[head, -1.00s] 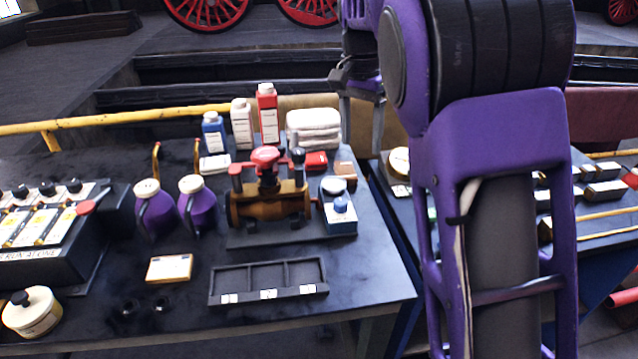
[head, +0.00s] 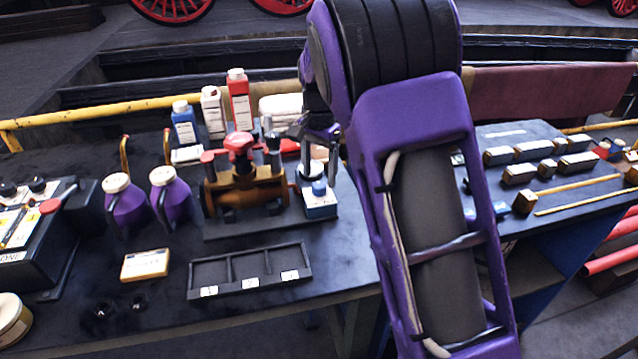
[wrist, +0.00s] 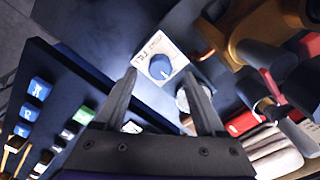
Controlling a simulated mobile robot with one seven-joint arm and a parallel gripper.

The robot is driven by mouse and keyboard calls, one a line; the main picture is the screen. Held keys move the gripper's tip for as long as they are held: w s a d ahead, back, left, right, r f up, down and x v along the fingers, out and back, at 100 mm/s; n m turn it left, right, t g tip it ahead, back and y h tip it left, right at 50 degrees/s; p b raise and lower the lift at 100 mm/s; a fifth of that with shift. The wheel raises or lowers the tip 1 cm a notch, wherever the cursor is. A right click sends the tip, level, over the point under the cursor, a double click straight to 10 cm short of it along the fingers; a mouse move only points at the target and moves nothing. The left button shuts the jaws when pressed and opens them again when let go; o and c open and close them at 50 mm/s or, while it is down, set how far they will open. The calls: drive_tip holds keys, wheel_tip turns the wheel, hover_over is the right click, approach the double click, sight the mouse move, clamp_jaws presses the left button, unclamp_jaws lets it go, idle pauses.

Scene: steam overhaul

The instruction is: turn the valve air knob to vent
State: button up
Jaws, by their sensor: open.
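The valve air knob is a blue round knob (head: 319,188) on a small blue box with a white top (head: 320,201), right of the brass valve (head: 247,192). In the wrist view the knob (wrist: 160,67) sits on a white printed label, its wording too small to read surely. My gripper (head: 318,150) is above and behind the box in the head view. In the wrist view its two dark fingers (wrist: 160,82) are apart and empty, with the knob seen between and beyond the tips. I see no contact with the knob.
A round white-topped item (wrist: 193,98) stands close beside the knob box, near one finger. The valve's red handle (head: 238,143) rises to the left. Bottles (head: 238,100) and white cloths stand behind. A three-part tray (head: 250,270) lies in front. A second table (head: 540,150) is to the right.

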sight(319, 190)
drive_tip(key=shift+f, duration=1.5)
drive_tip(key=shift+c, duration=0.4)
clamp_jaws()
